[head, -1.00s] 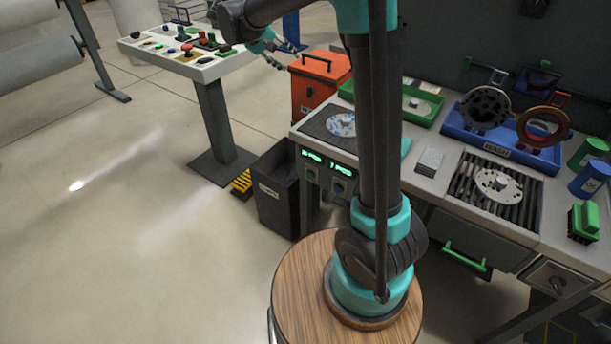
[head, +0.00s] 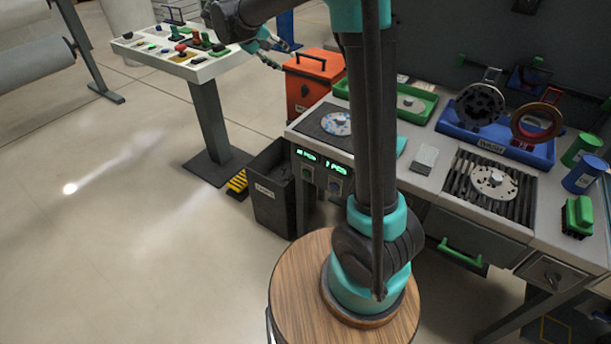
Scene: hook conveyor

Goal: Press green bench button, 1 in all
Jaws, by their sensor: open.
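The bench (head: 455,195) stands at the right. Two small control boxes with lit green displays hang on its front left edge: a left one (head: 306,155) and a right one (head: 336,168). Each has a small round knob or button below the display. The left one (head: 307,174) looks greenish and the right one (head: 335,187) bluish, but both are too small to be sure. My gripper (head: 284,54) is open and empty, at the upper middle beside the orange box. It is well above and left of the control boxes and appears to touch nothing.
A pedestal console (head: 205,72) with several coloured buttons stands at the upper left. An orange box (head: 310,88) sits at the bench's left end. A dark bin (head: 270,200) stands below. Blue (head: 490,145) and green (head: 425,110) trays hold parts. Floor at left is clear.

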